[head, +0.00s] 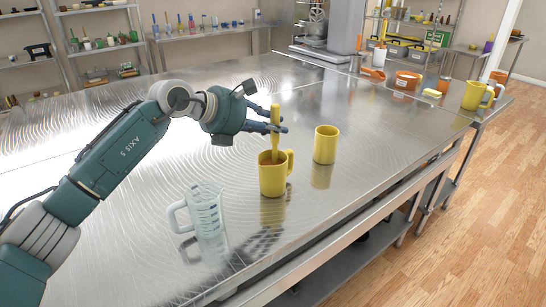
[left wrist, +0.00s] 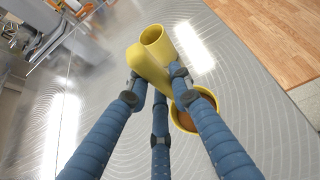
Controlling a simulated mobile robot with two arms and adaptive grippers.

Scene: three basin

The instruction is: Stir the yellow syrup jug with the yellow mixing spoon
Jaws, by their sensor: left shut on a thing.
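The yellow syrup jug (head: 272,180) stands upright on the metal table with its handle to the right and brown syrup inside. My left gripper (head: 279,121) is above the jug, shut on the yellow mixing spoon (head: 275,140). The spoon is near upright and its lower end goes into the jug's mouth; its tip is hidden. In the left wrist view the spoon (left wrist: 147,68) lies between the blue fingers, and the jug (left wrist: 212,97) with its brown contents is partly hidden behind a finger. My right gripper is not in view.
A yellow cup (head: 325,146) stands close to the right of the jug. A clear measuring jug (head: 207,212) stands at the front left. Another yellow jug (head: 473,95) and orange containers (head: 408,80) are at the far right. The table's left part is clear.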

